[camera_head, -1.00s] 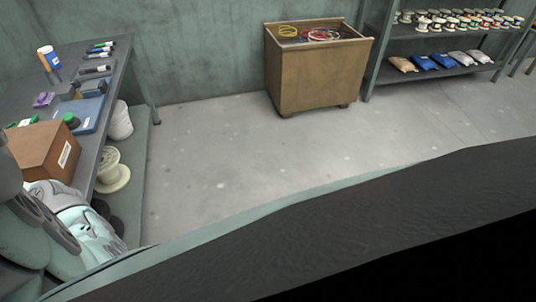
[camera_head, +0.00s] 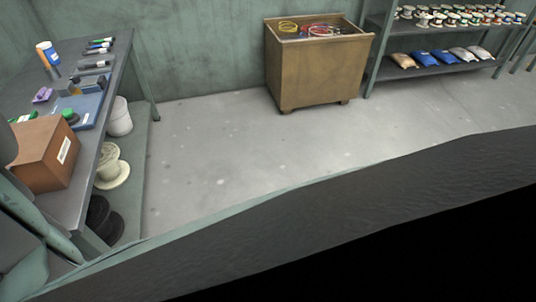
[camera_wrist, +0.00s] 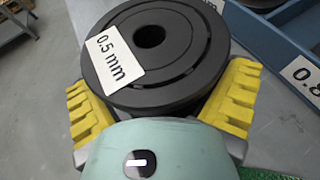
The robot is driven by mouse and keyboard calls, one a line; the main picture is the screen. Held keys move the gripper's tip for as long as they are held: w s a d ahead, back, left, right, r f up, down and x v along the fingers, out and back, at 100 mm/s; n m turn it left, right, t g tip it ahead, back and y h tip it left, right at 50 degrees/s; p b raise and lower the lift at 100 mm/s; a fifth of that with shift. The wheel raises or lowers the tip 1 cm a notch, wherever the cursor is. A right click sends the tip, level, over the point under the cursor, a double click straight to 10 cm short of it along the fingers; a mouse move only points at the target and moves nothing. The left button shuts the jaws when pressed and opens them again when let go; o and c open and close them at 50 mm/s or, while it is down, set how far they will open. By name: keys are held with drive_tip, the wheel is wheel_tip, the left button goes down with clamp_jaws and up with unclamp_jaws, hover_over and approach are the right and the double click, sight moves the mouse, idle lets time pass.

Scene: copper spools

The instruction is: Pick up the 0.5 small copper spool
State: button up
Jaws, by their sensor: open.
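A round black spool (camera_wrist: 185,75) with a center hole and a white "0.5 mm" label fills the upper middle of the wrist view. My gripper (camera_wrist: 160,104) is open, with one yellow finger pad on either side of the spool's near part. The pads are close to the rim; I cannot tell whether they touch it. The spool's lower part is hidden behind my gripper body. In the head view, neither my gripper nor this spool can be made out.
A blue tray (camera_wrist: 270,48) with a "0.8" label lies right of the spool, and a green patch (camera_wrist: 275,172) shows at lower right. In the head view, a brown box (camera_head: 42,150) stands on the workbench at left, a wooden bin (camera_head: 315,75) at the back. The floor between is clear.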

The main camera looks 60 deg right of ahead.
drive_tip(key=shift+a, duration=0.1)
drive_tip(key=c, duration=1.4)
drive_tip(key=shift+r, duration=0.15)
drive_tip(key=shift+c, duration=0.2)
